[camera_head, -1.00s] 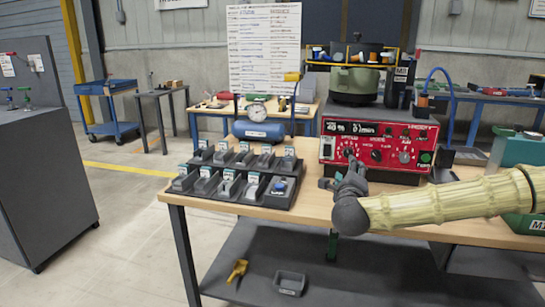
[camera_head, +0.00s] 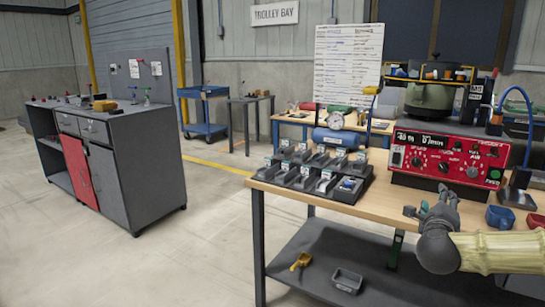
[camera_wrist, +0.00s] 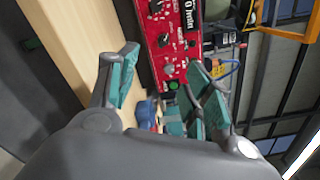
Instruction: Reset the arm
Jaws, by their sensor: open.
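My gripper (camera_head: 432,212) is at the lower right of the head view, in front of the wooden workbench's front edge (camera_head: 400,212). My sleeved forearm reaches it from the right. In the wrist view my gripper (camera_wrist: 165,95) shows two green-padded fingers spread apart with nothing held between them. Beyond the fingers is the red control panel (camera_wrist: 165,40), which also shows in the head view (camera_head: 450,155) at the back of the bench, apart from my gripper.
A black rack of small bins (camera_head: 312,172) stands on the bench left of my gripper. A blue scoop-like bin (camera_head: 500,217) is to its right. A green bowl feeder (camera_head: 428,98) sits behind the panel. A yellow scoop (camera_head: 301,261) and grey tray (camera_head: 346,281) lie on the lower shelf. Open floor is left.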

